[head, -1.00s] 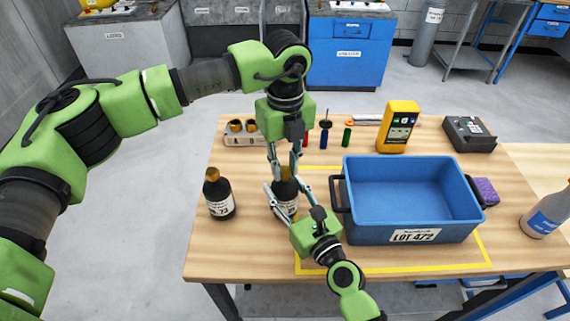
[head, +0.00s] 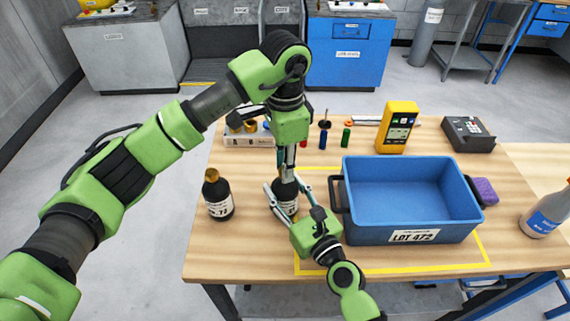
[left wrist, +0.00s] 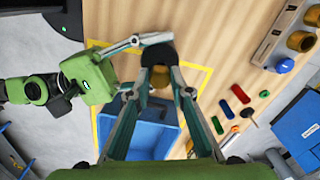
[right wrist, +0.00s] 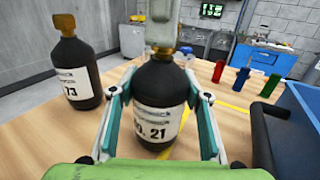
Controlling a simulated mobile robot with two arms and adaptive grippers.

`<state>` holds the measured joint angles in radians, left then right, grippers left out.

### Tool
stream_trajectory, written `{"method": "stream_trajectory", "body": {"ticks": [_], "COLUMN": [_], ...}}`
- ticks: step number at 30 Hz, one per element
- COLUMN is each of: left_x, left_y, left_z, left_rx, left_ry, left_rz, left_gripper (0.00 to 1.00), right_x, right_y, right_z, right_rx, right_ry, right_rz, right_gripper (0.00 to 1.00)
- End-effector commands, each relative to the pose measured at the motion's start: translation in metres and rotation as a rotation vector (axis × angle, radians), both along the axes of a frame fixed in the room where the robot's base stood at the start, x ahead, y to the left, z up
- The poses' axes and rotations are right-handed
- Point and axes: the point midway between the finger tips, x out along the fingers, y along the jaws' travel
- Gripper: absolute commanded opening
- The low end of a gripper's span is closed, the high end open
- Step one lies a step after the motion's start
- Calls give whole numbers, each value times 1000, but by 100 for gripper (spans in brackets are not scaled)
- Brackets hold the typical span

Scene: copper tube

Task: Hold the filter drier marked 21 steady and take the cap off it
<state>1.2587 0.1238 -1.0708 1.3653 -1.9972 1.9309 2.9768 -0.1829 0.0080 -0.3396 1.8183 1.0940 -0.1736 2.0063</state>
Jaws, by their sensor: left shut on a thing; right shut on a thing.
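The filter drier marked 21 (right wrist: 160,112) is a black bottle with a white label, standing upright on the table. It shows partly hidden in the head view (head: 288,206). My right gripper (right wrist: 158,92) is shut around its body from the front, one finger on each side. My left gripper (head: 288,166) points down from above and is shut on the brass-coloured cap (left wrist: 160,80) at the drier's top. The fingers hide most of the cap, and I cannot tell whether it is loose or still seated.
Another black drier, marked 73 (head: 218,197), stands to the left. A blue crate labelled LOT 472 (head: 412,218) is close on the right. Behind are a holder with brass pieces (head: 248,141), coloured tubes and a yellow meter (head: 398,128). The front left table is clear.

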Motion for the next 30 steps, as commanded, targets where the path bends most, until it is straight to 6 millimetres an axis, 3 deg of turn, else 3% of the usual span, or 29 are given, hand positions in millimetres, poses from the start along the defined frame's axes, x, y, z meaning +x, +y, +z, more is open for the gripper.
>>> {"method": "stream_trajectory", "body": {"ticks": [11, 12, 14, 25, 30], "left_x": [0, 0, 0, 0, 1], "left_y": [0, 0, 1, 2, 1], "left_z": [0, 0, 0, 1, 17], "left_rx": [-5, -5, -5, -2, -3], "left_ry": [2, 2, 2, 3, 1], "left_rz": [33, 32, 32, 32, 32], "left_gripper": [0, 23, 37, 37, 37], "right_x": [-2, -2, -2, -2, -1], "right_y": [5, 5, 4, 3, 2], "right_z": [-1, -1, -1, -1, -1], "right_rx": [3, 3, 3, 4, 3], "right_ry": [6, 6, 6, 5, 5], "right_rz": [10, 10, 10, 6, 5], "right_gripper": [0, 0, 0, 0, 0]}}
